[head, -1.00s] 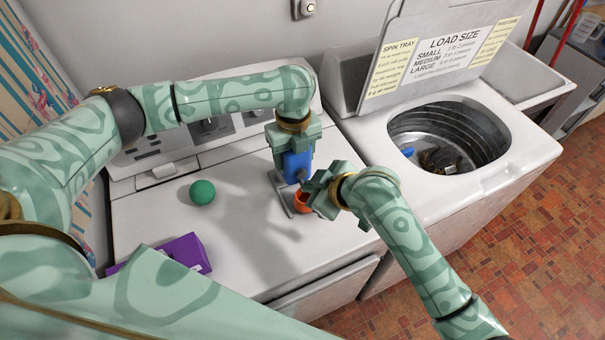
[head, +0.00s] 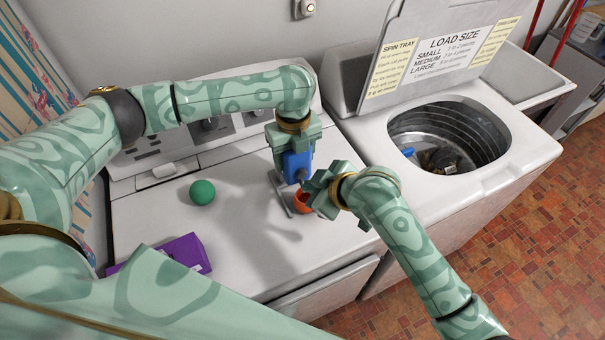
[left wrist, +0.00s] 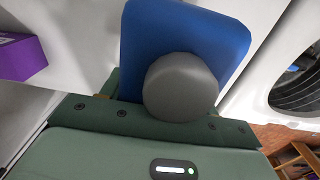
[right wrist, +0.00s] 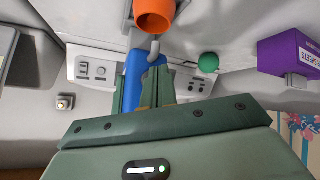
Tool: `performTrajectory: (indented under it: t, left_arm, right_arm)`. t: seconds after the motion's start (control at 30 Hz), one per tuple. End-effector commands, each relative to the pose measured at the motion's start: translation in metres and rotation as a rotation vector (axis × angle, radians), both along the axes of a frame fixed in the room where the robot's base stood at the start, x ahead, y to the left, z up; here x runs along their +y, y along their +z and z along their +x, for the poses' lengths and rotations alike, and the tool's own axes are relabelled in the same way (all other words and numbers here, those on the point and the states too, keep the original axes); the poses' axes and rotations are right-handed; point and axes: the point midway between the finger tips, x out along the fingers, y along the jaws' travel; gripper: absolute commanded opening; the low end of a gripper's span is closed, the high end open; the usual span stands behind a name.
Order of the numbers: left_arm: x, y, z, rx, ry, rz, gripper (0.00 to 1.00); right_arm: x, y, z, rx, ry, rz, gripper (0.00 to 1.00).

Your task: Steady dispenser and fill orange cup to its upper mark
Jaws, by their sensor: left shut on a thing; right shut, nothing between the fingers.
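The blue dispenser (head: 294,168) stands upright on a grey stand on the white machine top. My left gripper (head: 291,150) is shut on its upper part from above. In the left wrist view the dispenser (left wrist: 184,38) shows a round grey knob (left wrist: 181,87). The orange cup (head: 300,204) sits under the dispenser, partly hidden by my right gripper (head: 314,190). My right gripper is shut and empty, close in front of the dispenser. The right wrist view shows the cup (right wrist: 154,17) by the grey spout (right wrist: 154,50). The cup's marks and fill level cannot be seen.
A green ball (head: 202,192) and a purple box (head: 178,252) lie left on the machine top. An open washer (head: 520,143) with things in its drum stands at the right. The machine top between ball and dispenser is clear.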

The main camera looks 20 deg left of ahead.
Motion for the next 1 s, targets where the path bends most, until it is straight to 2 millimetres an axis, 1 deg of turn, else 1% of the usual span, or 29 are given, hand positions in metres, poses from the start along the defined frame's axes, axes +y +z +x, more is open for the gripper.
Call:
performTrajectory:
  t: [0.27, 1.0]
  left_arm:
    - [0.0002, -0.0001, 0.0001, 0.000, 0.000, 0.000, 0.05]
    - [0.0002, -0.0001, 0.0001, 0.000, 0.000, 0.000, 0.05]
  right_arm:
    - [0.0064, 0.0004, 0.0047, 0.000, 0.001, 0.000, 0.00]
    - [0.0097, 0.0005, 0.0081, 0.000, 0.000, 0.001, 0.00]
